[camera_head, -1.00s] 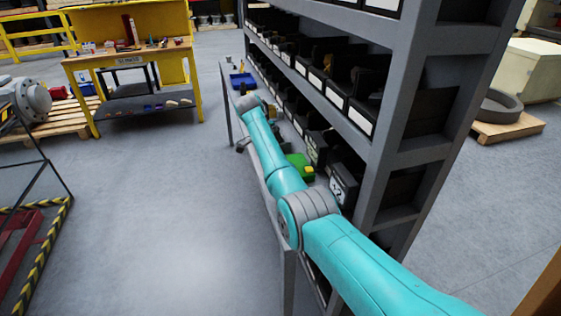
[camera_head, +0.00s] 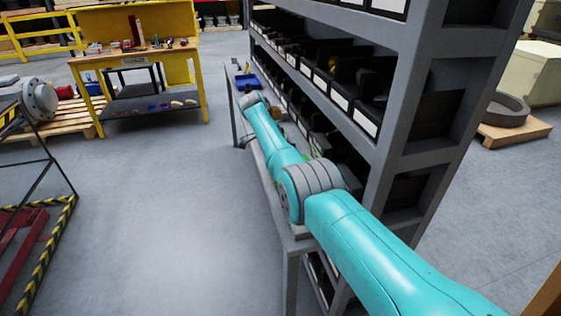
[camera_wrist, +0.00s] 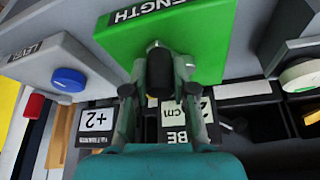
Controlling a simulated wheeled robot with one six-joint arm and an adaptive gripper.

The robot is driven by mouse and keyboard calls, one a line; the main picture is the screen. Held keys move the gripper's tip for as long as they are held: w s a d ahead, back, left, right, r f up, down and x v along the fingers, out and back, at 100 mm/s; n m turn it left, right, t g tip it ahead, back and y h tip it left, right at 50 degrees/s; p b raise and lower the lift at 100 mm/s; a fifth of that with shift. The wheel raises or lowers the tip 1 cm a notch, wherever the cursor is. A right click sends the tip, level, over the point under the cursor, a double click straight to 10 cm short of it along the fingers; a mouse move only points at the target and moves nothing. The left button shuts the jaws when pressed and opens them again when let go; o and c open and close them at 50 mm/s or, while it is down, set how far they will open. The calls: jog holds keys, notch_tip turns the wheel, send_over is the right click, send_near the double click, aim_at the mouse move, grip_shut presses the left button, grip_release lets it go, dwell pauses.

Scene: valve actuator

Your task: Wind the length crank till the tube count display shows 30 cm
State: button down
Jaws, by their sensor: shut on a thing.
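The green length unit (camera_wrist: 205,35) fills the top middle of the wrist view, its LENGTH label upside down. My gripper (camera_wrist: 160,88) is shut on the dark crank handle (camera_wrist: 160,72), one finger on each side, in front of the green face. In the head view my arm hides the crank and nearly all of the green unit.
A white round knob (camera_wrist: 300,76) is at right. A tall shelf of bins (camera_head: 400,110) stands close beside my arm.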

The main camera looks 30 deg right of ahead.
jog(key=c, duration=0.9)
grip_release()
jog(key=shift+c, duration=0.2)
jog(key=v, duration=0.7)
jog(key=shift+r, duration=0.2)
